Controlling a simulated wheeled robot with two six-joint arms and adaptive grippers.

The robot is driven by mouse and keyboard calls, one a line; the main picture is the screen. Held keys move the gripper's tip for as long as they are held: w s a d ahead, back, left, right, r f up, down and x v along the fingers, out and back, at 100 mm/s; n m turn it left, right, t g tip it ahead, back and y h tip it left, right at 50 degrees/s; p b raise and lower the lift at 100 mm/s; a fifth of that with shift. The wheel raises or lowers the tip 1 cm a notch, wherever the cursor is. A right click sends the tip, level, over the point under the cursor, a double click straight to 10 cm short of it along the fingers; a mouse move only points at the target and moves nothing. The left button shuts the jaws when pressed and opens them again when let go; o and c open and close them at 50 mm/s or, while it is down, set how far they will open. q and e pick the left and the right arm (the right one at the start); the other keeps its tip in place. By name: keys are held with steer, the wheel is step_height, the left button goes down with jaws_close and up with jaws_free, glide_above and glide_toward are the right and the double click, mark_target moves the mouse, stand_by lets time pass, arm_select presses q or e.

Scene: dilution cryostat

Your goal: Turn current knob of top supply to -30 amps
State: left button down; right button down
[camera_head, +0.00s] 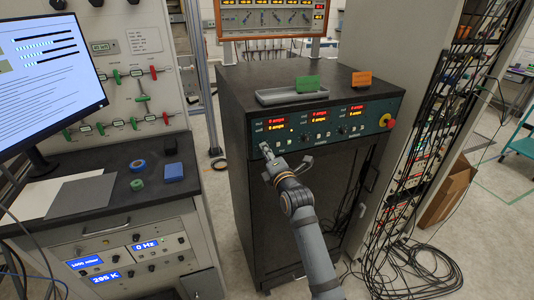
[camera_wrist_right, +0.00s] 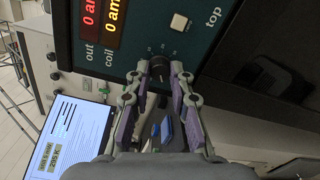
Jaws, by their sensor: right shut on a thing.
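The dark current knob (camera_wrist_right: 160,68) of the top supply sits on the teal panel (camera_wrist_right: 195,55), below the displays and beside the printed word "top" in the right wrist view. My right gripper (camera_wrist_right: 160,75) is shut on this knob, one finger on each side of it. In the head view my right gripper (camera_head: 267,152) is at the left end of the supply panel (camera_head: 345,122) and covers the knob. The top supply's red and yellow display (camera_head: 268,123) reads about 0 amps on both lines. My left gripper is not in view.
A grey tray (camera_head: 285,97) with a green block (camera_head: 307,84) and an orange block (camera_head: 361,79) rest on the black cabinet top. A red emergency button (camera_head: 390,123) is at the panel's right end. Loose cables (camera_head: 415,270) lie on the floor at right.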

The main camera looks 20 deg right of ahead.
steer(key=c, duration=1.2)
jaws_free()
steer(key=s, duration=1.2)
steer(key=shift+d, duration=0.1)
